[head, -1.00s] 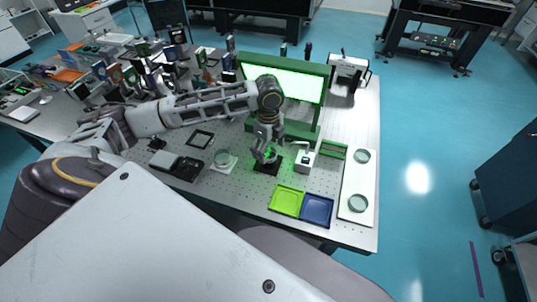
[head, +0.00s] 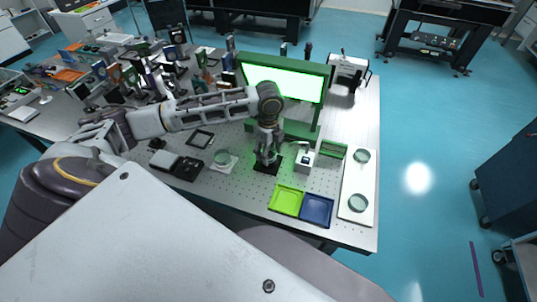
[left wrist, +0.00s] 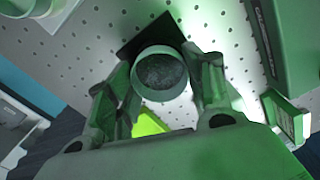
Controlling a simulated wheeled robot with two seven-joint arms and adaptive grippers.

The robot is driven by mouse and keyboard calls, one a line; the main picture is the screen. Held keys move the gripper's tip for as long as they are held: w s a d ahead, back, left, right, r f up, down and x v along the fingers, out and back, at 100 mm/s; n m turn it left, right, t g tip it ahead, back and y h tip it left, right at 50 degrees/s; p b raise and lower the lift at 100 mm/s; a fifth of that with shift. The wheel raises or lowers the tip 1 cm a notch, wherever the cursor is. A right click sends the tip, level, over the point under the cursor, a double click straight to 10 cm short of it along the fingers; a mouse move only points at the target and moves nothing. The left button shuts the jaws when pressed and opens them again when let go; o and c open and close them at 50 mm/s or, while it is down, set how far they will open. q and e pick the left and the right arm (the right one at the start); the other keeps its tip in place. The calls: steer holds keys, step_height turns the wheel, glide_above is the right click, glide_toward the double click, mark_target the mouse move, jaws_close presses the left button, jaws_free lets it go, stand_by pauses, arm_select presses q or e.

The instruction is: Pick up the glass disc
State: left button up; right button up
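My left gripper (head: 267,158) points down over a black square pad (head: 264,170), right of the middle of the perforated table. In the left wrist view a round glass disc (left wrist: 160,74) with a pale green rim lies between its two fingers, in front of the black pad (left wrist: 140,42). The fingers stand close on both sides of the disc. I cannot tell whether they touch it, or whether it rests on the pad. Similar discs show on a small white plate (head: 221,157) and a long white plate. My right gripper is not in view.
Green (head: 286,200) and blue (head: 317,209) trays lie at the front edge. A small white device (head: 305,160) stands just right of the gripper. A green-framed lit screen (head: 283,82) stands behind. The long white plate (head: 358,184) lies at right.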

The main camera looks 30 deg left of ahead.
arm_select(q)
steer(key=c, duration=0.3)
steer(key=shift+r, duration=0.1)
steer(key=shift+c, duration=0.2)
steer(key=shift+r, duration=0.45)
step_height(320, 180, up, 8)
steer(key=shift+f, duration=0.2)
steer(key=shift+r, duration=0.7)
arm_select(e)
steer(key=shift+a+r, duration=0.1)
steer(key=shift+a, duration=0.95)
